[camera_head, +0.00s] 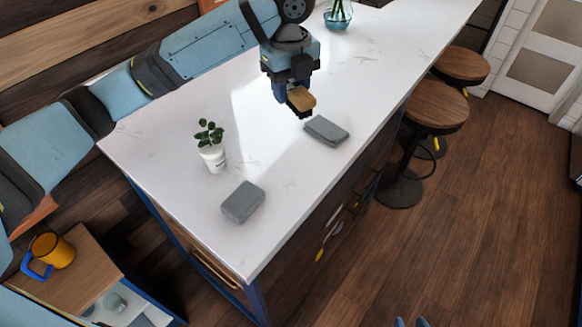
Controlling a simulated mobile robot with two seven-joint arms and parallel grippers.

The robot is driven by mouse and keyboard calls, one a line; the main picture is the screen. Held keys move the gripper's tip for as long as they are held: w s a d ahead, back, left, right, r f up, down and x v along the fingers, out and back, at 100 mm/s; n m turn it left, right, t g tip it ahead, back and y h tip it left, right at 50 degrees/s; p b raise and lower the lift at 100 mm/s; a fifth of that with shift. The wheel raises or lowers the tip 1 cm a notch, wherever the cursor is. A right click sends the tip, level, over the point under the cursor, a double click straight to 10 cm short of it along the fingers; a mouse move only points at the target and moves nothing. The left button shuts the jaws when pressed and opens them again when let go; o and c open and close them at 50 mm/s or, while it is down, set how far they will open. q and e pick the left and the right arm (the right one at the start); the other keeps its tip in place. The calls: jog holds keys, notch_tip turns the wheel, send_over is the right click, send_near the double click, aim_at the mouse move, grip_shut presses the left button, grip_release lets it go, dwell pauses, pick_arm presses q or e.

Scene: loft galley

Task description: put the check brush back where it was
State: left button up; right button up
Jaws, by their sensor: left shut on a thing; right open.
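My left gripper (292,92) is above the white counter, at the end of the blue arm coming from the left. It is shut on a small tan, wood-coloured block, which I take to be the check brush (301,99). The brush is held above the counter, just behind and left of a flat grey block (327,130). The fingers partly hide it, and I cannot make out its bristles. Two blue-grey tips at the bottom edge look like my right gripper (410,322), open and empty; the rest is out of frame.
The white counter (290,180) also bears a second grey block (242,202), a potted plant (212,155) and a teal glass vase (338,17). Wooden stools (436,105) stand along its right side. An orange-yellow mug (52,250) sits on a low wooden top at lower left. The counter's middle is clear.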

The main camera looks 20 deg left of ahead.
pick_arm(q)
jog(key=p, duration=0.2)
send_over(291, 167)
notch_tip(291, 167, down, 15)
jog(key=shift+f, duration=2.45)
jog(key=shift+f, duration=0.1)
jog(key=o, duration=0.9)
jog(key=shift+r+b, duration=0.8)
jog(key=shift+r, duration=5.35)
jog(key=shift+f, duration=0.1)
